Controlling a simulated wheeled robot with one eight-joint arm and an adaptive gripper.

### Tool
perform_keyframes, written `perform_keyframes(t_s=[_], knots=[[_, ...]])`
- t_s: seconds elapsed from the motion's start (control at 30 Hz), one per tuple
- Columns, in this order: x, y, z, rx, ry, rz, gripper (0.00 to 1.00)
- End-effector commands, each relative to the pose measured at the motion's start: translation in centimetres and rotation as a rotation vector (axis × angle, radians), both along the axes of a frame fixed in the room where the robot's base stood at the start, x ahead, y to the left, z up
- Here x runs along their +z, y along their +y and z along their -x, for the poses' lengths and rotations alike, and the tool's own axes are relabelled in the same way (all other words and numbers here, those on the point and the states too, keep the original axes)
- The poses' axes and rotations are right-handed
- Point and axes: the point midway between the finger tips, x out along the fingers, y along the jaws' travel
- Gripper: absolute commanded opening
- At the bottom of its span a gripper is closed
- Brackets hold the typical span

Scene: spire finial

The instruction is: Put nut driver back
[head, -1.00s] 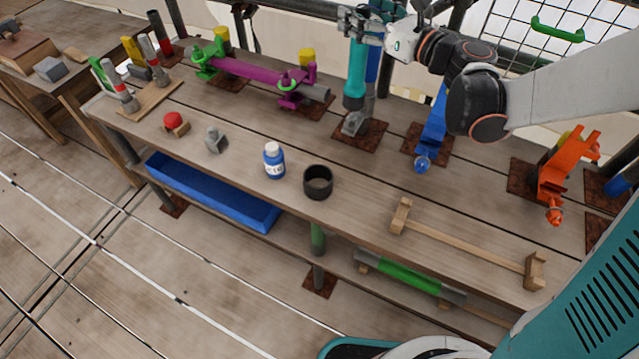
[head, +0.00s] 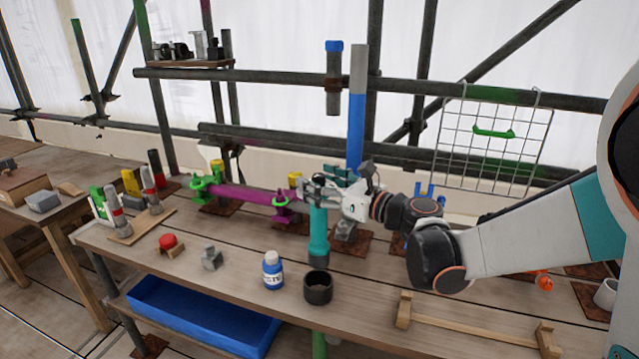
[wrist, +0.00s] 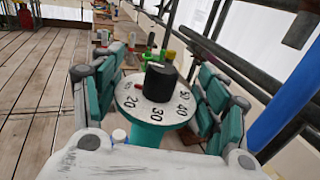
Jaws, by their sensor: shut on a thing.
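The nut driver is a teal cylinder (head: 318,232) held upright over the workbench. Its top carries a white dial with numbers and a black knob, shown in the wrist view (wrist: 150,106). My gripper (head: 322,190) is shut around its upper end, with teal finger pads on both sides in the wrist view (wrist: 158,100). A dark open cup (head: 318,290) stands on the bench, in line with the driver's lower end in the head view. I cannot tell whether that end is above the cup or behind it.
A blue-and-white bottle (head: 272,270) stands just left of the cup. A grey metal block (head: 211,257), a red-topped piece (head: 169,243) and a purple clamped bar (head: 245,197) lie further left. A wooden rack (head: 470,329) lies right of the cup. A blue post (head: 356,135) rises behind.

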Motion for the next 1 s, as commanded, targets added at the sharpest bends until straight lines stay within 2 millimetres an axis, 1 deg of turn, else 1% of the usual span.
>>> perform_keyframes(t_s=[0.47, 0.67, 1.0], knots=[[-0.1, 0.0, 0.0, 0.000, 0.000, -0.001, 0.15], [-0.9, 0.0, 0.0, 0.000, 0.000, -0.001, 0.15], [-2.9, 0.0, 0.0, 0.000, 0.000, -0.001, 0.15]])
